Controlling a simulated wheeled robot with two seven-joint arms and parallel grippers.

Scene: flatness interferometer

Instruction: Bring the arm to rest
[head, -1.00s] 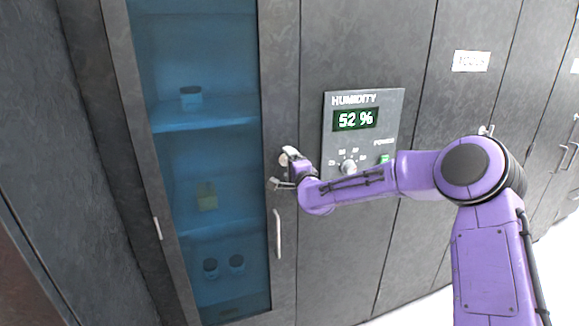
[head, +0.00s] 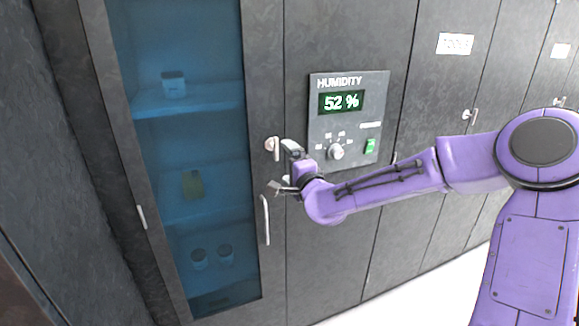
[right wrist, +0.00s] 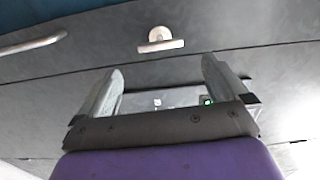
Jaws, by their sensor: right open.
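My right gripper (head: 281,167) is open and empty in front of the grey cabinet, at the end of my purple right arm. It is just right of a small metal turn latch (head: 271,146) on the glass door's frame, with a small gap seeming to lie between them. In the right wrist view the two fingers of the gripper (right wrist: 162,72) are spread, and the latch (right wrist: 160,42) shows beyond them with nothing held. My left gripper is not in view.
A humidity panel (head: 376,98) reading 52 % with a knob and green switch is close to my right forearm. The glass door (head: 195,140) has a bar handle (head: 265,220) below the gripper. Pale floor (head: 400,295) shows at lower right.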

